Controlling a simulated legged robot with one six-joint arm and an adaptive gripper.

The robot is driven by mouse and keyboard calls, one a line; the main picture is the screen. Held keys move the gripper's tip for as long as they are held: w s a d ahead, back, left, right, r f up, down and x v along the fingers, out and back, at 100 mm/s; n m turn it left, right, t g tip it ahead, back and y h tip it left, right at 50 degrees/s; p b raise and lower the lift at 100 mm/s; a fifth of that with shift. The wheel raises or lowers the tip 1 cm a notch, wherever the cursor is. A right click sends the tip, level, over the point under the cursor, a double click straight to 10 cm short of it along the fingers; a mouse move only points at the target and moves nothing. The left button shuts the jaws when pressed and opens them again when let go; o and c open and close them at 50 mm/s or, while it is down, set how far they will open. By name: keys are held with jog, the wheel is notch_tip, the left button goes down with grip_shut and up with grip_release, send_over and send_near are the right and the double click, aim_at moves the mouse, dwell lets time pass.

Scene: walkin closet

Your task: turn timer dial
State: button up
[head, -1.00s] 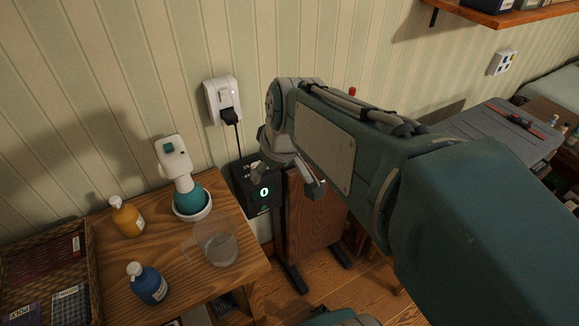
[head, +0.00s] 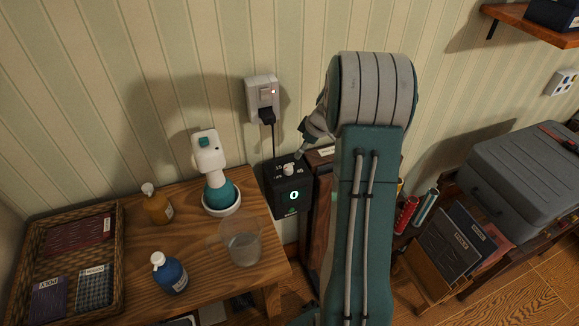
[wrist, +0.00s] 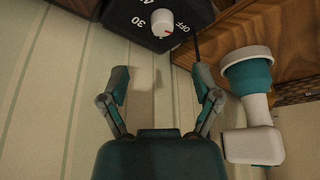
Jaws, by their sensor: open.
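The timer (head: 290,200) is a black box by the wall with a green lit 0 on its front. Its white round dial (head: 289,169) is on top, among printed numbers. In the wrist view the dial (wrist: 162,22) sits at the top, with its red mark towards OFF, and the black timer face (wrist: 138,30) is cut by the frame edge. My gripper (wrist: 159,82) is open and empty, both fingers apart from the dial, which lies beyond the tips. In the head view the gripper is mostly hidden behind my arm; a fingertip shows near the dial's upper right.
A white wall outlet (head: 262,96) with a black plug and cable is above the timer. The wooden table (head: 205,268) at left holds a teal-and-white device (head: 220,190), a clear jug (head: 243,243), bottles and a wicker tray (head: 122,272). A grey case (head: 525,180) is at right.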

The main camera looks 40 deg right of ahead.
aim_at(289, 167)
jog(key=x, duration=1)
jog(key=shift+a+f, duration=0.2)
jog(key=shift+f, duration=0.05)
grip_shut()
